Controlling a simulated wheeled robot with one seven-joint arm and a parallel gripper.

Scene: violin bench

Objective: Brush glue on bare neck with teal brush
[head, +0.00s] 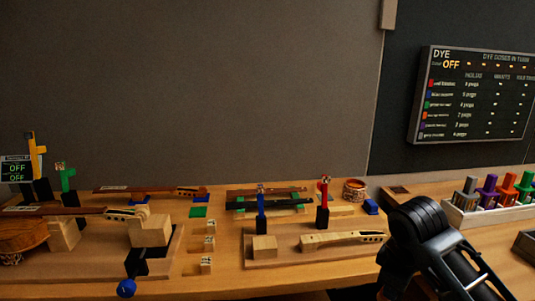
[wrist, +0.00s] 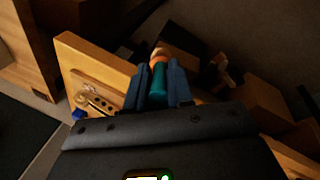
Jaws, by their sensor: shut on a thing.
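My gripper (wrist: 158,84) shows in the wrist view, its blue fingers shut on the teal brush (wrist: 158,80). An orange and pale part shows just beyond the teal handle; I cannot tell whether it belongs to the brush. In the head view the bare neck (head: 343,239), pale wood with no fingerboard, lies on a low board at the bench's front middle. A scroll end that looks like this neck (wrist: 95,102) shows left of my fingers in the wrist view, apart from the brush. A small reddish-brown pot (head: 354,189) stands behind the neck.
A red clamp (head: 324,203) and a blue clamp (head: 261,208) stand behind the neck, near dark fingerboards. A violin body (head: 22,236) and another neck in a holder are at left. A tray (head: 492,218) of colored-handled items is at right. My arm covers the bench's front right.

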